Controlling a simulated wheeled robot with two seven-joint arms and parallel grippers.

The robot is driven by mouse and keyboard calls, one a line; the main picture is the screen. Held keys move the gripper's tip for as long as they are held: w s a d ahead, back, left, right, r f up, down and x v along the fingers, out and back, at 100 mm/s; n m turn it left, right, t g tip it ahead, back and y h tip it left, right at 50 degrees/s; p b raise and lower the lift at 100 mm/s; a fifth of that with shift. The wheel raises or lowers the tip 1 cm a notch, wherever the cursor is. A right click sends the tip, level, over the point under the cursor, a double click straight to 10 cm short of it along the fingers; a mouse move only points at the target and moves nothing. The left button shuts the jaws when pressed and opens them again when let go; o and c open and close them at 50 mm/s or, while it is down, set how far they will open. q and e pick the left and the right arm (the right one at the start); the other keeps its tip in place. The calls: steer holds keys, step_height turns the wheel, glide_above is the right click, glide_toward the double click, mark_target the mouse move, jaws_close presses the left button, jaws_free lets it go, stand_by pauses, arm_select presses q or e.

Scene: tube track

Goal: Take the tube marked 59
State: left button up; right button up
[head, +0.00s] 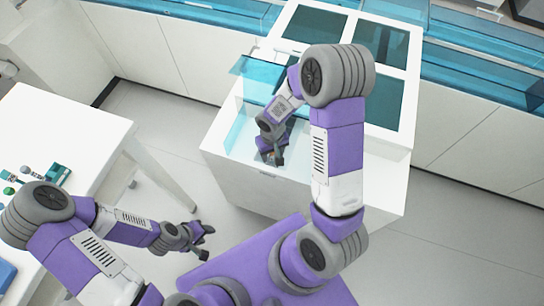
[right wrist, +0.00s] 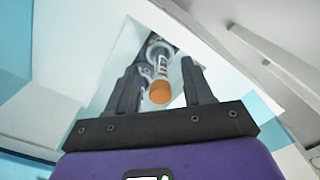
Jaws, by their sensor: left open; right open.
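In the right wrist view a tube with an orange cap (right wrist: 160,92) and a clear body sits in a narrow opening in a white surface. Any number on it is too small to read. My right gripper (right wrist: 159,68) is open, with one finger on each side of the tube in the picture; I cannot tell whether they touch it. In the head view my right gripper (head: 272,157) reaches into the front opening of the white machine (head: 225,149), and the tube is hidden there. My left gripper (head: 202,243) is open and empty, over the floor between the table and the machine.
A white table (head: 60,125) at the left holds a teal rack (head: 57,174) and small green-capped items. Clear blue panels (head: 255,66) stand around the machine's opening. White cabinets (head: 190,60) line the back. The floor on the right is free.

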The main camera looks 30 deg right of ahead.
steer(key=c, duration=0.9)
step_height(320, 180, up, 10)
steer(key=shift+r+p, duration=0.1)
steer(key=shift+p, duration=1.1)
